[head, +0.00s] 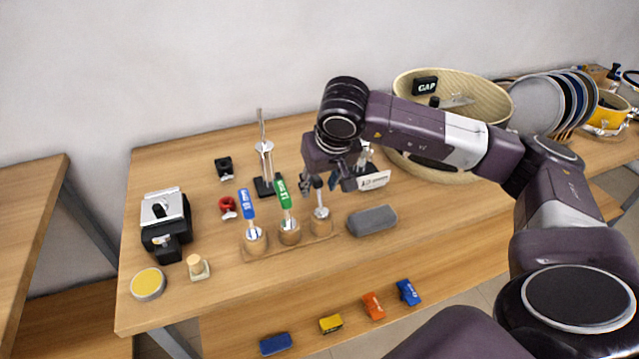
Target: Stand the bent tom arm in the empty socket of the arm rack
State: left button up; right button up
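The arm rack (300,244) is a wooden strip with three round wooden sockets on the front half of the table. A blue-labelled arm (247,208) stands in the left socket, and a green-labelled arm (285,200) leans slightly in the middle one. A dark-topped metal arm (319,200), which seems to be the tom arm, stands about upright at the right socket (320,225). My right gripper (320,184) is above that socket, its fingers apart on either side of the arm's top. Whether they touch it is hard to see. My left gripper is out of view.
A tall metal post (264,155) on a black base stands behind the rack. A grey block (372,220) lies right of it. A black-and-silver device (165,222), a yellow-topped tin (148,284) and a large basket (480,100) are also on the table. Small coloured blocks lie on the lower shelf.

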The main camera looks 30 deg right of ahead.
jog(key=v, duration=1.2)
jog(key=shift+f, duration=0.15)
